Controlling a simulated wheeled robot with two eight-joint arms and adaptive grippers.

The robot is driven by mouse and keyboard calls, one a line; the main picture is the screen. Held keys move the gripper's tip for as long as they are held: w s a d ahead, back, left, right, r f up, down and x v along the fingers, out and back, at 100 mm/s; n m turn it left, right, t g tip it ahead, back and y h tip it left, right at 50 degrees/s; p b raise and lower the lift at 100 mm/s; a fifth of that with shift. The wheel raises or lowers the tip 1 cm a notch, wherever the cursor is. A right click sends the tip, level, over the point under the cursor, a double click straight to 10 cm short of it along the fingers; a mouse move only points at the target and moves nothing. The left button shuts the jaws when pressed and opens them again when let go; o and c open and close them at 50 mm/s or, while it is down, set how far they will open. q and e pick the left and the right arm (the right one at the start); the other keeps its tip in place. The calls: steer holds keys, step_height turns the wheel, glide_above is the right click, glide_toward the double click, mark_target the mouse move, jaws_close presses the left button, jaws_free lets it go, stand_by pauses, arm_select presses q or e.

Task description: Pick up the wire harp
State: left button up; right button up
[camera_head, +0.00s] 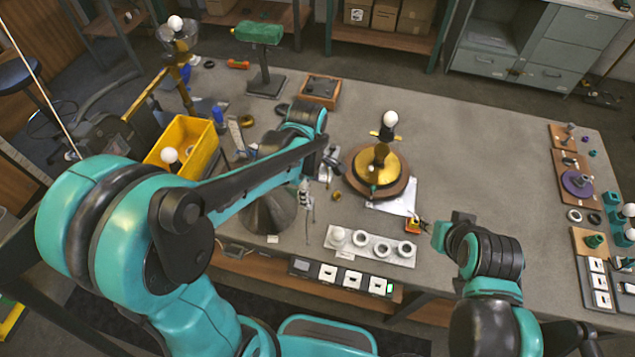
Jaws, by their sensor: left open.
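I cannot pick out the wire harp for sure. A thin grey upright piece with slender legs (305,195) stands on the table just left of my left gripper, and I cannot tell what it is. My left gripper (330,163) is over the table, left of the brass lamp base, small and dark in the view. It is open, and I see nothing held in it. The round brass lamp base (375,170) sits on a brown wooden disc.
A white bulb (390,118) stands behind the lamp base. A white holder with rings (370,247) lies at the front edge. A yellow bin (184,140) stands at the left. Small boards with parts (573,178) line the right side. The table between lamp base and boards is mostly clear.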

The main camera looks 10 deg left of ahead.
arm_select(q)
steer(key=shift+w+d, duration=0.1)
steer(key=shift+w, duration=0.1)
steer(key=f, duration=0.2)
steer(key=f+b, duration=0.1)
steer(key=f, duration=0.4)
steer(key=shift+s+a+f, duration=0.2)
steer(key=shift+a+f, duration=0.05)
steer(key=shift+a, duration=0.1)
steer(key=c, duration=1.3)
